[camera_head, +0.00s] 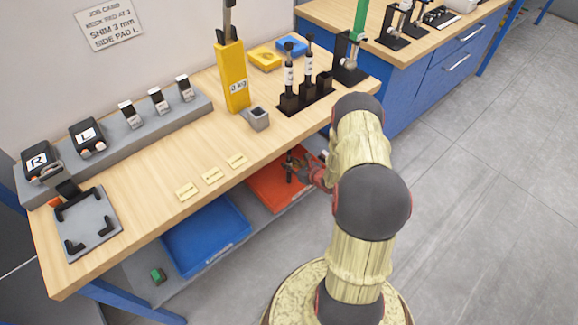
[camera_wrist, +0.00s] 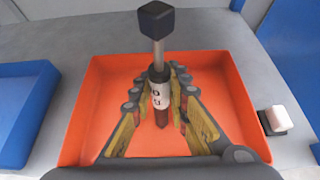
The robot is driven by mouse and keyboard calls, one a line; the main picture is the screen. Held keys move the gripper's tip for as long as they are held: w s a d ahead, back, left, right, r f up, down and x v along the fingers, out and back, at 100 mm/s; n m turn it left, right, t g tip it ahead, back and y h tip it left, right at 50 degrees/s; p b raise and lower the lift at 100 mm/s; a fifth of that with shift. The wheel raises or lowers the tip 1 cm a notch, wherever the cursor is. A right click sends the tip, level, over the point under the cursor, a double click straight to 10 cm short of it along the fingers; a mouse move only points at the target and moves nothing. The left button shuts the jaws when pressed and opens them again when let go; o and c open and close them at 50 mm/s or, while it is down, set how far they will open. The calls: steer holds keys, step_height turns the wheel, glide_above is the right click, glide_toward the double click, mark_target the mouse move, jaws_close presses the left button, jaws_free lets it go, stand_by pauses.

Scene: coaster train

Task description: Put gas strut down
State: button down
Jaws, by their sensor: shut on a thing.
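My gripper (camera_head: 294,168) reaches below the bench top over the red tray on the lower shelf. In the wrist view my gripper (camera_wrist: 162,88) is shut around a gas strut (camera_wrist: 159,92). The strut (camera_head: 289,162) is upright, with a black block on top, a thin rod and a white label on its body. Its lower end points at the floor of the red tray (camera_wrist: 95,112); I cannot tell whether it touches. The red tray (camera_head: 268,203) is otherwise empty where I can see it.
A blue tray (camera_head: 205,238) sits to the left on the shelf. A small green object (camera_head: 158,276) and a white-and-black object (camera_wrist: 276,119) lie outside the trays. On the bench top (camera_head: 140,195), a black rack (camera_head: 303,104) holds two similar struts. The bench edge overhangs the shelf.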

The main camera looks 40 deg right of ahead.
steer(key=shift+r, duration=0.15)
steer(key=c, duration=1.7)
jaws_free()
steer(key=p+v, duration=0.5)
steer(key=v, duration=0.7)
